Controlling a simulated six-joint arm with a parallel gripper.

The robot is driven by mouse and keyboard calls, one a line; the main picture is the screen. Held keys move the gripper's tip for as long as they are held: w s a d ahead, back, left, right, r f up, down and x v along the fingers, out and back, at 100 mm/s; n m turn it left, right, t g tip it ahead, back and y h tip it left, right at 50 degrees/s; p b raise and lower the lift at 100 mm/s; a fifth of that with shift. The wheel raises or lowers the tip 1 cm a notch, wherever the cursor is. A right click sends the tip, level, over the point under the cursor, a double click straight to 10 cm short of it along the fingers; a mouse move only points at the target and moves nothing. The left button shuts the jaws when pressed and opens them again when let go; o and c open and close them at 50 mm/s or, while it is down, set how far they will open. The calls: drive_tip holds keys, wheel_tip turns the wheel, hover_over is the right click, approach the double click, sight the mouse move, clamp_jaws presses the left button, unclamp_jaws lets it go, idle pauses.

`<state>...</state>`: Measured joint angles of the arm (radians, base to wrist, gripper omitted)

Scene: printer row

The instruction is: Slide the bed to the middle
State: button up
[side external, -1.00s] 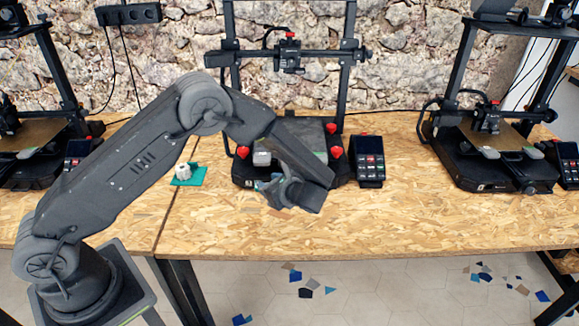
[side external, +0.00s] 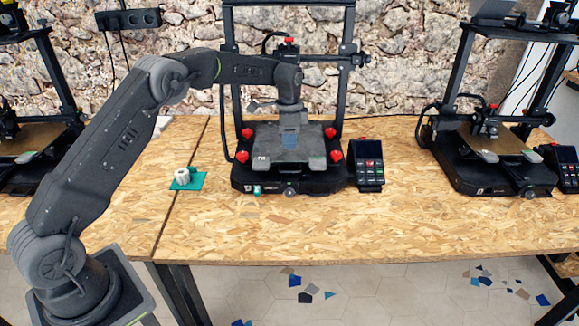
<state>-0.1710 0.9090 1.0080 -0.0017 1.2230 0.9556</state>
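The bed (side external: 262,147) is a dark grey plate on the middle printer (side external: 310,184). It sits near the front of the printer's base, with red knobs at its corners and light clips on its front edge. My gripper (side external: 290,143) points down over the middle of the bed, in front of the upright frame. The rear of the bed is partly hidden by my gripper.
A small white part on a teal sheet (side external: 188,182) lies left of the printer. A control screen (side external: 367,165) stands at its right. The print head (side external: 288,53) and crossbar are above and behind my wrist. Another printer (side external: 490,160) stands at right. The table front is clear.

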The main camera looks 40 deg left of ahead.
wheel_tip(320, 180, down, 10)
drive_tip(key=shift+f, duration=0.1)
idle(0.4)
clamp_jaws()
idle(0.3)
